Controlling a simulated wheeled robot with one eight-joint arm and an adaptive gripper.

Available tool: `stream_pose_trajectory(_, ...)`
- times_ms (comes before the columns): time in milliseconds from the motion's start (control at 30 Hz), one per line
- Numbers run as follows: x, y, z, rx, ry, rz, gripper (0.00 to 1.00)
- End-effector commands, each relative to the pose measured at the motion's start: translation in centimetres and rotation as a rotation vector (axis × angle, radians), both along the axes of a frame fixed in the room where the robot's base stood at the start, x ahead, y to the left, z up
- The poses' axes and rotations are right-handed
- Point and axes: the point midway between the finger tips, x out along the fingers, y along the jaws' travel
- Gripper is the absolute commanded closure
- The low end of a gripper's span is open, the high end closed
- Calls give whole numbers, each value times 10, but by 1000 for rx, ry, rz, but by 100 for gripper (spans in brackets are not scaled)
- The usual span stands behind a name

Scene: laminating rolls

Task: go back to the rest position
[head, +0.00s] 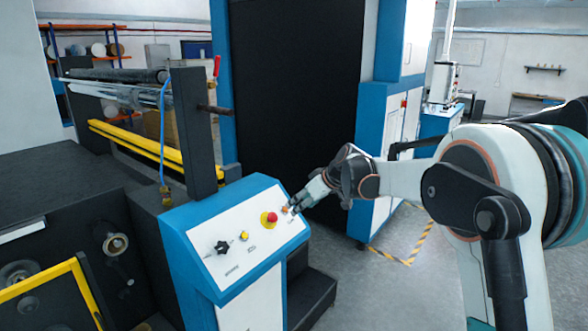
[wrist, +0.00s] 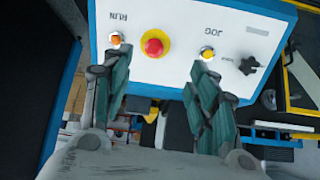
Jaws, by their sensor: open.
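My gripper (head: 295,205) is at the right end of the control panel's sloped face, close to its buttons. In the wrist view my gripper (wrist: 160,90) has its two fingers wide apart, with nothing held between them. One fingertip is close to the orange RUN button (wrist: 116,39) and the other is close to the JOG button (wrist: 207,53). I cannot tell whether either fingertip touches. The red emergency knob (wrist: 155,44) on its yellow collar is between the fingertips. My arm reaches in from the right in the head view.
The blue and white control panel (head: 215,225) also carries a black knob (head: 222,248). A laminating machine with rollers (head: 115,75) and yellow rails stands behind it at left. Blue and white cabinets (head: 385,130) stand behind my arm. Grey floor (head: 400,290) is free at right.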

Motion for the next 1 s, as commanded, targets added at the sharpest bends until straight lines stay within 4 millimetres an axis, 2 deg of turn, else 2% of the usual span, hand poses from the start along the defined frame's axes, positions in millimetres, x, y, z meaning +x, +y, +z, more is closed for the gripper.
stream_pose_trajectory(33,-17,-7,-2,-5,10,-26,46)
stream_pose_trajectory(333,-109,-48,6,-33,61,-192,46)
stream_pose_trajectory(567,-188,-78,-6,-50,90,-319,46)
stream_pose_trajectory(767,-258,-102,-31,-60,106,-433,46)
stream_pose_trajectory(1000,-340,-130,-77,-67,116,-568,46)
